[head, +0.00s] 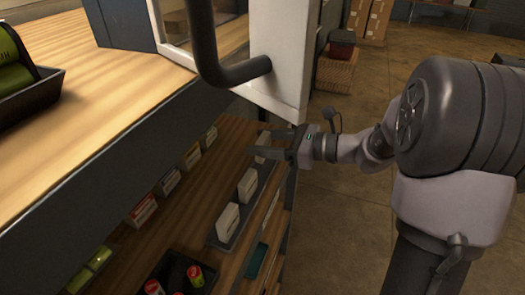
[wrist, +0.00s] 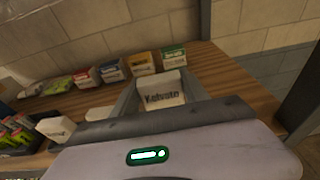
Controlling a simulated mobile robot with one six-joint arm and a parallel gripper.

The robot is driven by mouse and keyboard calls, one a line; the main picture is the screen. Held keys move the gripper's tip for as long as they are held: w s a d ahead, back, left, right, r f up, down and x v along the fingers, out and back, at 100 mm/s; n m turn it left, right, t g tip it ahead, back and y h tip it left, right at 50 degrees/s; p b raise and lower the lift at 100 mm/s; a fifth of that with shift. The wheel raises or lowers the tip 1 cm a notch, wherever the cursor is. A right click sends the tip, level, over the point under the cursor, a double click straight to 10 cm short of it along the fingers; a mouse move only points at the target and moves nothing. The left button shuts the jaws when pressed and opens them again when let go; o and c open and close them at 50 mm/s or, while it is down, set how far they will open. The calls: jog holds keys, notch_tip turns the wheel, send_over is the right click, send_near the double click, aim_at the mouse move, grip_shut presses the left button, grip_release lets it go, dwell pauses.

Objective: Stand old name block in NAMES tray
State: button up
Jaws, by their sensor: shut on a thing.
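My gripper (head: 270,153) reaches in from the right and is shut on this block. Whether the held block touches the tray floor is unclear.
Small coloured boxes (head: 168,182) line the shelf's back, left of the tray. A dark bin with red-topped items (head: 195,275) is at the near end. A wooden counter (head: 110,95) overhangs the shelf, and a white panel with a dark handle (head: 245,72) stands above my gripper.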

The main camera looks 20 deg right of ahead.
notch_tip(320, 180, down, 3)
jog(key=shift+s+f, duration=0.1)
jog(key=shift+f, duration=0.1)
jog(key=shift+f+b, duration=0.2)
jog(key=shift+b, duration=0.2)
jog(key=o, duration=1.4)
jog(key=shift+c, duration=0.2)
jog(key=shift+r, duration=0.1)
